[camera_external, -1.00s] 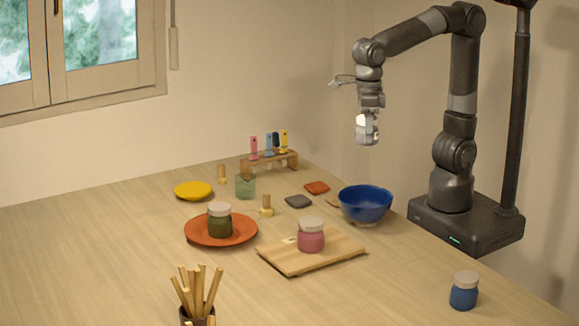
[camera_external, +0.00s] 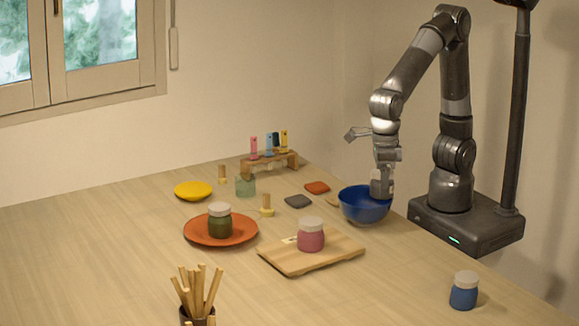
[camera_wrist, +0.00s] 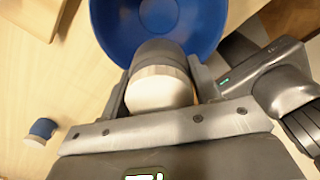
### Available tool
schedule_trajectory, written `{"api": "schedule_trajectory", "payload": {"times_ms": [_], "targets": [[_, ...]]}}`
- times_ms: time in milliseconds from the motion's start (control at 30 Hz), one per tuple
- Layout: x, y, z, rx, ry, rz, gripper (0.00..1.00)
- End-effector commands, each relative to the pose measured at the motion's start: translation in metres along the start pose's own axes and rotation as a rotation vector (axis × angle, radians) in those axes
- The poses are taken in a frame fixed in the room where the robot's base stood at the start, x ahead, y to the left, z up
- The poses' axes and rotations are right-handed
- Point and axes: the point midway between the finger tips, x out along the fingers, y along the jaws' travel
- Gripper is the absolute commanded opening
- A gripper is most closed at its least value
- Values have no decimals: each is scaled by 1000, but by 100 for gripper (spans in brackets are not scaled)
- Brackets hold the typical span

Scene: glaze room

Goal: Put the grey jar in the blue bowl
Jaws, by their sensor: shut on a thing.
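My gripper (camera_external: 383,173) is shut on the grey jar (camera_wrist: 160,50), which has a pale lid; the fingers (camera_wrist: 161,92) are on either side of it in the wrist view. The jar (camera_external: 381,188) points down over the right part of the blue bowl (camera_external: 358,208), its lower part at about rim height. In the wrist view, the bowl (camera_wrist: 208,35) lies beyond the jar. I cannot tell whether the jar touches the bowl; its underside is hidden.
A pink jar (camera_external: 311,238) stands on a wooden board (camera_external: 290,266) left of the bowl. A green jar (camera_external: 220,224) is on an orange plate (camera_external: 192,232). A blue jar (camera_external: 464,294) stands at front right. Grey (camera_external: 298,202) and red (camera_external: 317,187) pieces lie near the bowl.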

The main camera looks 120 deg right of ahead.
Motion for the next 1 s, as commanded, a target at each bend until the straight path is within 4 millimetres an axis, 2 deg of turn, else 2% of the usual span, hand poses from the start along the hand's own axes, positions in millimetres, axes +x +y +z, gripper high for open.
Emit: {"api": "schedule_trajectory", "payload": {"times_ms": [367, 400, 600, 667, 900, 1000], "targets": [[4, 0, 0, 0, 0, 0, 28], [5, 0, 0, 0, 0, 0, 58], [5, 0, 0, 0, -1, 0, 74], [4, 0, 0, 0, -1, 0, 79], [4, 0, 0, 0, -1, 1, 79], [-3, 0, 0, 0, -3, 2, 79]]}}
